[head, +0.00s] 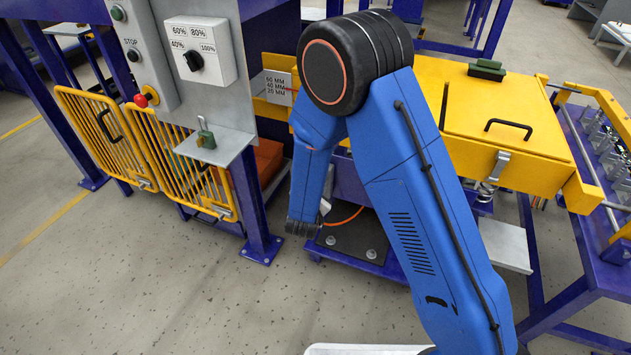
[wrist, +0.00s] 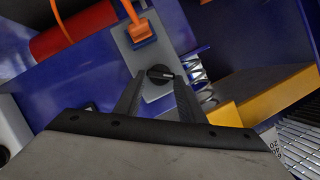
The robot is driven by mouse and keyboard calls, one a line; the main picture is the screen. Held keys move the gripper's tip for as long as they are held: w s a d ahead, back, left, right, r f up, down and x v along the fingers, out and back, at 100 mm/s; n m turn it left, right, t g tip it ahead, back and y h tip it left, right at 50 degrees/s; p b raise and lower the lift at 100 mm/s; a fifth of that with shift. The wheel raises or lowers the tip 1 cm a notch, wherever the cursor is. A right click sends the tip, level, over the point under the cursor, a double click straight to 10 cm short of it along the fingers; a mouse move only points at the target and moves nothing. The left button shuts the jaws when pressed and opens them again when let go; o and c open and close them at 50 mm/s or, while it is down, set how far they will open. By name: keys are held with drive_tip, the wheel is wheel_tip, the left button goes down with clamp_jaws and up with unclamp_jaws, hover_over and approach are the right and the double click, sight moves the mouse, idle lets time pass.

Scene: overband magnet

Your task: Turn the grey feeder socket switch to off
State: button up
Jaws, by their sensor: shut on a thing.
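The feeder socket switch is a round black knob (wrist: 160,74) with a white pointer mark, on a grey plate (wrist: 155,95) in the wrist view. The mark lies about level and reaches toward the right of the picture. My gripper (wrist: 159,80) has one dark finger on each side of the knob and is shut on it. An orange plug (wrist: 141,33) with an orange cable sits on the same plate above the knob. In the head view my gripper (head: 302,226) is low beside the blue feeder frame, and my arm hides the switch there.
A coil spring (wrist: 196,75) and a yellow beam (wrist: 265,95) stand right of the plate; a red cylinder (wrist: 75,32) is upper left. In the head view, a control panel with a percent dial (head: 193,61) and yellow gates (head: 130,140) stand left. The front floor is clear.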

drive_tip(key=m+t+y, duration=0.1)
drive_tip(key=m, duration=0.2)
drive_tip(key=f+m+t+y, duration=0.1)
drive_tip(key=m, duration=0.1)
drive_tip(key=m+t, duration=0.1)
drive_tip(key=m, duration=0.2)
drive_tip(key=shift+s+d+f+m+t+y, duration=0.15)
drive_tip(key=shift+d+f+m+t+y, duration=0.15)
drive_tip(key=shift+d+t+y, duration=0.1)
idle(0.4)
drive_tip(key=o, duration=1)
drive_tip(key=shift+o, duration=0.2)
drive_tip(key=shift+s, duration=0.1)
